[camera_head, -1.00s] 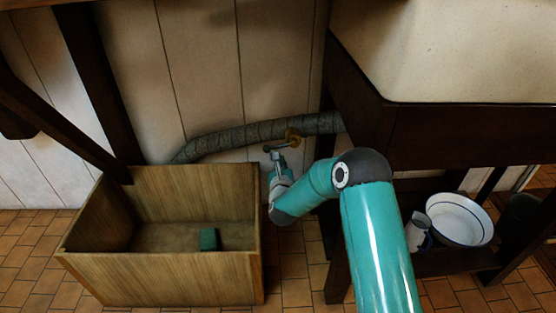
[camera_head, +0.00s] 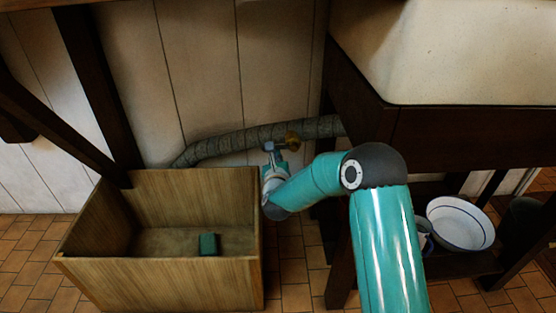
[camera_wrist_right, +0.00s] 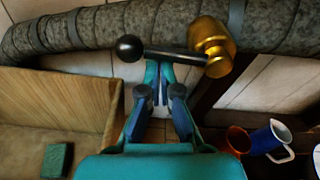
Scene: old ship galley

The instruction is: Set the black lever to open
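The black lever shows in the right wrist view as a dark bar (camera_wrist_right: 168,53) with a round black knob at its left end. Its right end joins a brass valve body (camera_wrist_right: 212,46) on the grey wrapped pipe; the brass part also shows in the head view (camera_head: 292,139). The bar lies roughly level, along the pipe. My right gripper (camera_wrist_right: 160,72) has its fingertips right at the bar, between knob and brass; it also shows in the head view (camera_head: 270,150). The fingertips are close together; whether they grip the bar is unclear. My left gripper is out of view.
The wrapped pipe (camera_head: 235,139) runs along the plank wall. A wooden crate (camera_head: 160,285) with a green block (camera_head: 208,244) stands left of my right arm. A sink on a dark wooden frame (camera_head: 470,137) overhangs at right, with a white basin (camera_head: 460,222) below.

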